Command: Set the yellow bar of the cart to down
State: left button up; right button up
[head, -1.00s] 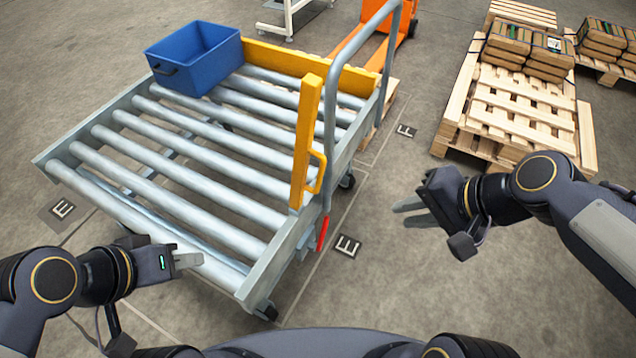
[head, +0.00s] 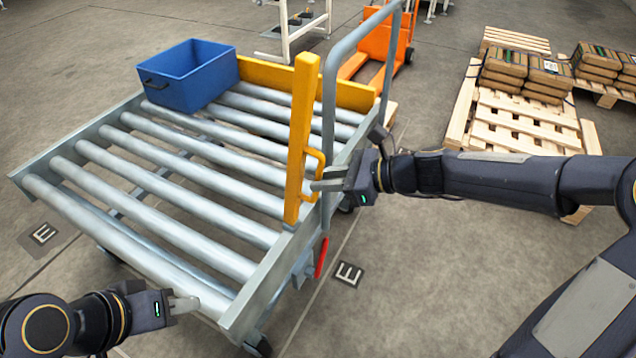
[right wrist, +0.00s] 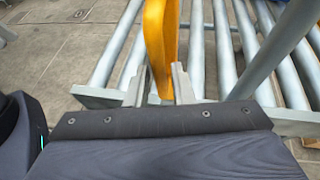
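The cart (head: 150,185) is a grey roller bed on wheels. Its yellow bar (head: 301,135) stands upright at the right side rail, with a yellow loop handle (head: 318,165) on its right side. My right gripper (head: 325,180) is at that handle, coming from the right. In the right wrist view the yellow handle (right wrist: 160,50) lies between the two fingers (right wrist: 163,88), which stand apart with the handle seen between them; no firm grip shows.
A blue bin (head: 190,78) sits on the far left rollers. A yellow board (head: 345,95) runs along the cart's far edge. A grey tube handle (head: 331,85) rises just right of the bar. A red lever (head: 321,258) hangs below. Pallets with boxes (head: 520,75) stand at right.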

jog(key=shift+x, duration=0.9)
grip_shut()
